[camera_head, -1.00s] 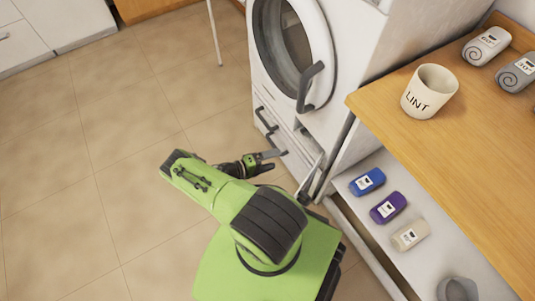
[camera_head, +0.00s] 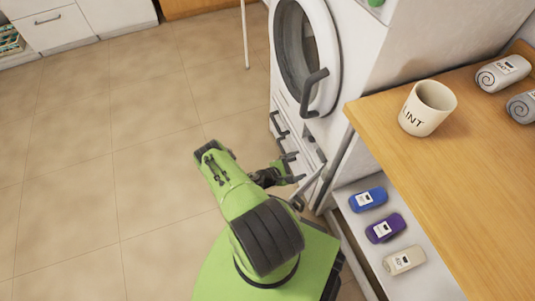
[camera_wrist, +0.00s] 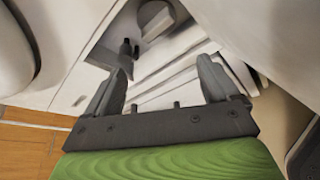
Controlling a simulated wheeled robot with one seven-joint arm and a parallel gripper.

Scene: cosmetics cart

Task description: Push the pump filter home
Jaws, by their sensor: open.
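The white washing machine (camera_head: 350,75) stands upright beyond my arm, with an open compartment (camera_head: 309,140) low on its front. In the wrist view, a rounded grey part (camera_wrist: 157,17), which looks like the pump filter, sits in a recess beyond the fingers. A small dark knob or handle (camera_wrist: 127,48) shows near my left fingertip. How deep the filter sits cannot be told. My gripper (camera_wrist: 163,68) is open and empty, its fingers pointing toward the compartment. In the head view, my gripper (camera_head: 296,168) is low in front of the machine, apart from the filter.
A wooden counter (camera_head: 470,150) with a LINT cup (camera_head: 426,109) is at the right. Blue (camera_head: 368,199), purple (camera_head: 385,228) and beige (camera_head: 404,260) bottles lie on the shelf below it. The round door (camera_head: 318,60) is above the compartment. The tiled floor at left is clear.

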